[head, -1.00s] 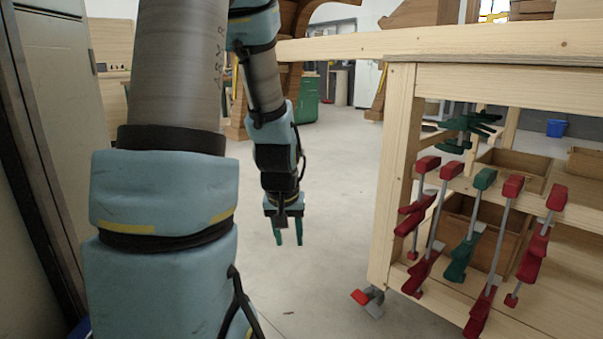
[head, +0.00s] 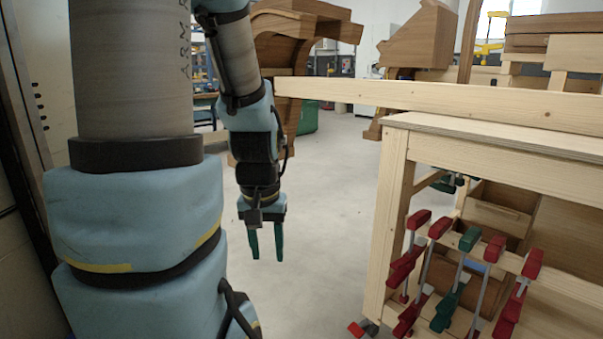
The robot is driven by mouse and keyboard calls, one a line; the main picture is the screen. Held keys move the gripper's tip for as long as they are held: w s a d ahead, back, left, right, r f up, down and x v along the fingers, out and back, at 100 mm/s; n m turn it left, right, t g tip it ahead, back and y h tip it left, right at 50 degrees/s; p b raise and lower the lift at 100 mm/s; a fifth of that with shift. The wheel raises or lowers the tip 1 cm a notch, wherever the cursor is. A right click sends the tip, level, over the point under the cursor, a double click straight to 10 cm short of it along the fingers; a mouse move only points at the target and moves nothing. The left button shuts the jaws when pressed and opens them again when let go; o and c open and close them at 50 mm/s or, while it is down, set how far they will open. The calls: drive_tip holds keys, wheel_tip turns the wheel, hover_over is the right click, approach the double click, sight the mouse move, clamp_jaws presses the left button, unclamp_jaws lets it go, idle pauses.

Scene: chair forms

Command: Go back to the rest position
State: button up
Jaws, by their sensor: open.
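My gripper (head: 266,252) hangs from my arm in the middle of the head view, left of the wooden workbench. Its two green fingers point down and stand apart, with nothing between them. Bare floor shows behind and below the fingers. My arm fills the left side of the view, and its forearm hangs down from the top.
The wooden workbench (head: 396,200) stands at the right, with several red and green clamps (head: 405,265) along its side. A long beam (head: 430,95) lies across its top. Curved wooden forms (head: 290,40) stand behind. The grey floor (head: 320,210) between is clear.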

wheel_tip(320, 180, up, 21)
drive_tip(key=p, duration=1.8)
